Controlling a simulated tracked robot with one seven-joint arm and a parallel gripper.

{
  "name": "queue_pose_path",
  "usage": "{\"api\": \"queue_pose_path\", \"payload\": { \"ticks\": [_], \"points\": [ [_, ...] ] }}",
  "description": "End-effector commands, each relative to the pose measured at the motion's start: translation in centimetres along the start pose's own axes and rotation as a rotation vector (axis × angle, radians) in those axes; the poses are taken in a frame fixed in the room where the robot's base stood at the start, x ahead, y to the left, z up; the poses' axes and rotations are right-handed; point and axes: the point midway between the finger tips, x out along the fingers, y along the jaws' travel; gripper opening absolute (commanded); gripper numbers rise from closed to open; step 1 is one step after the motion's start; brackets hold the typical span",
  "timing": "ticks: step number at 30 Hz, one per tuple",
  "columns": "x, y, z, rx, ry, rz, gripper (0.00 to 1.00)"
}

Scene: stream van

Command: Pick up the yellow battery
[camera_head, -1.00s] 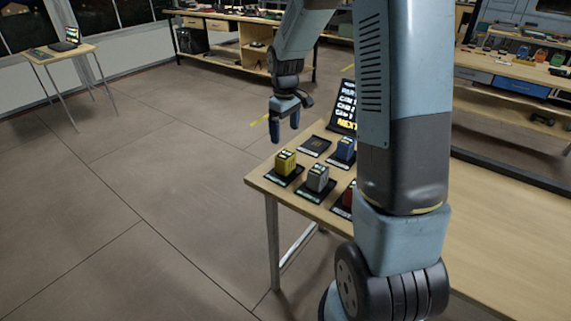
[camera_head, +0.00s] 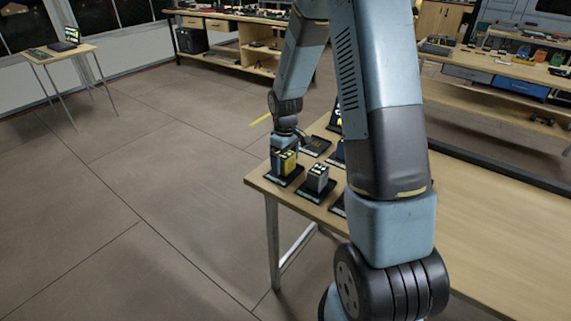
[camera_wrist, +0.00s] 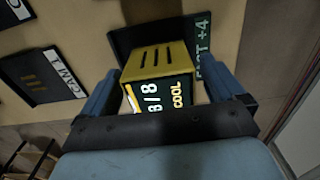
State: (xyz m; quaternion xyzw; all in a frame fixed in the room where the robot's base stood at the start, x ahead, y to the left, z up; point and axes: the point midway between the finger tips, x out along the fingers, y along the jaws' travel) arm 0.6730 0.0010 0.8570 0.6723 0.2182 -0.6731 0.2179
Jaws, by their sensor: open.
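The yellow battery (camera_head: 288,162) stands on a black pad (camera_head: 284,177) near the table's left corner in the head view. In the wrist view the battery (camera_wrist: 160,62) shows its slotted yellow top and a dark face reading "8/8" and "COOL". My gripper (camera_head: 281,160) is down at the battery. In the wrist view its blue fingers (camera_wrist: 166,92) are open, one on each side of the battery. I cannot tell whether either finger touches it. The pad is partly hidden by the battery.
A grey battery (camera_head: 318,177) stands on its own pad just right of the yellow one. An empty pad (camera_head: 315,145) lies behind. A pad labelled "CAM 1" (camera_wrist: 42,78) shows in the wrist view. My arm hides much of the table's middle. Open floor lies left of the table.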

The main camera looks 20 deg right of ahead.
Motion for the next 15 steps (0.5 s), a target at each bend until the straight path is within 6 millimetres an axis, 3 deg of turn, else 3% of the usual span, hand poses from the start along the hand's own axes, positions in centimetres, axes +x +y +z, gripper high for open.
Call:
{"api": "queue_pose_path", "payload": {
  "ticks": [8,15],
  "points": [
    [0.35,-0.03,-0.02,-0.001,0.000,0.000,0.96],
    [0.33,-0.05,-0.03,-0.001,0.000,0.000,0.75]
  ]
}}
